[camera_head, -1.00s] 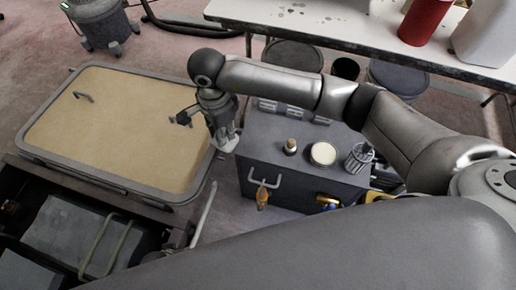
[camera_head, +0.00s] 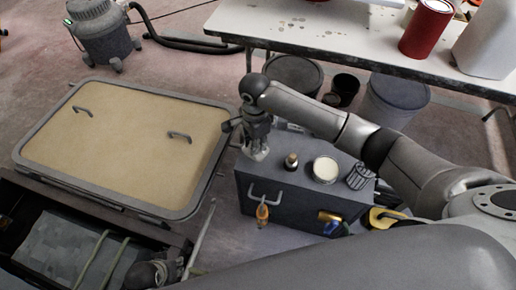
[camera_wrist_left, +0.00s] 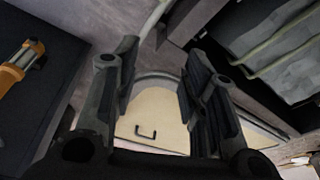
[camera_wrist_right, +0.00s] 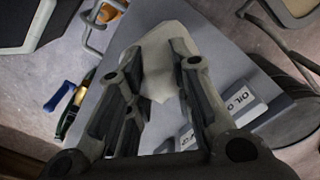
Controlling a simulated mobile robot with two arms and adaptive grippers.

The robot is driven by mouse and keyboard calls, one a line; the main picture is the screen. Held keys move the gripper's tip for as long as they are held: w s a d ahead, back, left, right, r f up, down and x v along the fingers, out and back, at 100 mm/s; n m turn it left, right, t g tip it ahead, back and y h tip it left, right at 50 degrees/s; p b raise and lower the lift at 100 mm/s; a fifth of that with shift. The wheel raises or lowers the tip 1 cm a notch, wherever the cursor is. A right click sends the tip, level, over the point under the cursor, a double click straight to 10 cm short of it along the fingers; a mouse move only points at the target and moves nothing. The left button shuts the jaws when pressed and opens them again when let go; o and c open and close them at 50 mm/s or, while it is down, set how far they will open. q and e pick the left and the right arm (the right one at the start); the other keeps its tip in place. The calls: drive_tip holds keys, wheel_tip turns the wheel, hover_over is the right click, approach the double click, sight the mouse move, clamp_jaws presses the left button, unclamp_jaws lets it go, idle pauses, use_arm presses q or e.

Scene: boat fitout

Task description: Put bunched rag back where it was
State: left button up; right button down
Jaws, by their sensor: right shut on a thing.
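The bunched rag is an off-white crumpled cloth (camera_head: 257,154). My right gripper (camera_head: 256,146) is shut on it, pointing down over the left end of the grey chest's top (camera_head: 300,183). In the right wrist view the rag (camera_wrist_right: 168,60) sits between the fingertips (camera_wrist_right: 155,60), partly hidden by them. I cannot tell whether it touches the chest top. My left gripper (camera_head: 158,272) is low at the bottom left of the head view, near the dark open drawer. In the left wrist view its fingers (camera_wrist_left: 160,75) are apart with nothing between them.
On the chest top stand a small dark bottle (camera_head: 291,161), a round pale-lidded tin (camera_head: 325,169) and a ribbed grey container (camera_head: 361,176). White labelled boxes (camera_wrist_right: 240,100) lie beside the rag. A framed tan panel (camera_head: 120,140) is at left. A white table (camera_head: 350,40) stands behind.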

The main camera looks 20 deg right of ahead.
drive_tip(key=shift+d+f, duration=0.2)
drive_tip(key=shift+f, duration=0.1)
drive_tip(key=f, duration=0.3)
drive_tip(key=shift+w+d+f+b, duration=0.1)
drive_tip(key=shift+d+f+b, duration=0.1)
drive_tip(key=shift+d+b, duration=0.1)
use_arm(q)
drive_tip(key=shift+w+r, duration=0.25)
drive_tip(key=shift+r, duration=0.9)
use_arm(e)
drive_tip(key=shift+f, duration=0.1)
drive_tip(key=shift+f, duration=0.1)
drive_tip(key=c, duration=1.3)
unclamp_jaws()
use_arm(q)
drive_tip(key=shift+w+r, duration=0.1)
drive_tip(key=shift+r, duration=0.25)
